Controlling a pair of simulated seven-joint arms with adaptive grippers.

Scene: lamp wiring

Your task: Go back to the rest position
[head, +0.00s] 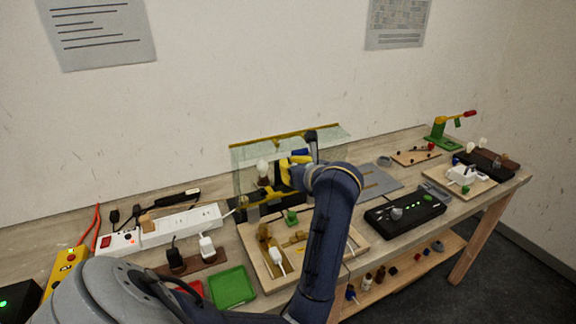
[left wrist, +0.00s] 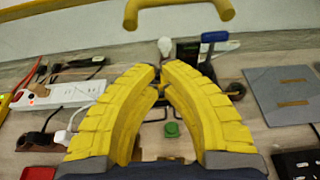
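My left gripper (head: 288,168) has yellow fingers and is at the wooden tray's far side, in front of the glass-like screen (head: 330,142). In the left wrist view its fingers (left wrist: 161,70) arch inward and their tips come nearly together, with nothing seen held between them. A white bulb (head: 263,168) stands just left of the fingers in the head view; it also shows beyond the fingertips in the left wrist view (left wrist: 165,46). My left arm rises over the tray's front edge and hides part of the tray. My right gripper is in neither view.
The wooden tray (head: 266,286) holds small parts, including a green one (head: 291,217). A white power strip (head: 180,226), a green bin (head: 231,286) and plugs lie to the left. A black control box (head: 405,213) and a grey plate (head: 378,180) lie to the right.

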